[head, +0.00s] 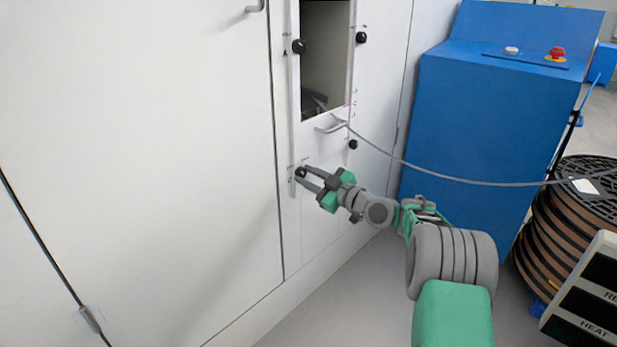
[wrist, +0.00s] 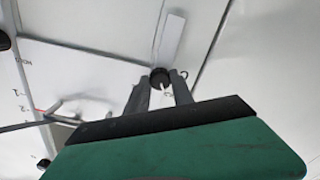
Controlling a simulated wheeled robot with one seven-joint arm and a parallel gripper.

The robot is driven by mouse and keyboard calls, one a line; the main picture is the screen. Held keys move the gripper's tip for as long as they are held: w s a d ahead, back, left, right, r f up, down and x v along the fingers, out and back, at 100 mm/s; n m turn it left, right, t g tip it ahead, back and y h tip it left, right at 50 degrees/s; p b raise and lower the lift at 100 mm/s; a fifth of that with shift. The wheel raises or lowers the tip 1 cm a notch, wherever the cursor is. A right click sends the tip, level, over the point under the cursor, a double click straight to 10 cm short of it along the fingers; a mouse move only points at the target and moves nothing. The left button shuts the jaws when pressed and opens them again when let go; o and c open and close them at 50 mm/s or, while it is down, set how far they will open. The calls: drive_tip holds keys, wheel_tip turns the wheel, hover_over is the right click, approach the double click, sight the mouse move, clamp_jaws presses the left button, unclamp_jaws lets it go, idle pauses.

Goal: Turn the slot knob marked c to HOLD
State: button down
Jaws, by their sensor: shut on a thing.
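The black slot knob (head: 300,172) sits at the lower end of a narrow vertical strip on the white cabinet front. A tiny mark beside it is too small to read surely as c. My gripper (head: 304,174) is shut on this knob, with a finger on either side. In the wrist view the round black knob (wrist: 159,74) shows between the two grey fingertips of my gripper (wrist: 159,84), against the pale strip (wrist: 170,38). Small lettering that looks like HOLD (wrist: 23,62) is at the left of the wrist view. The knob's pointer is not clear.
Other black knobs are on the panel: upper left (head: 299,46), upper right (head: 361,38) and lower right (head: 353,145). A metal handle (head: 330,127) is below the open recess (head: 325,60). A grey cable (head: 440,178) runs right. A blue cabinet (head: 470,130) and brown reels (head: 550,240) stand right.

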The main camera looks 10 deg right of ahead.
drive_tip(key=shift+r+n, duration=0.1)
drive_tip(key=shift+n, duration=0.9)
drive_tip(key=c, duration=1.1)
unclamp_jaws()
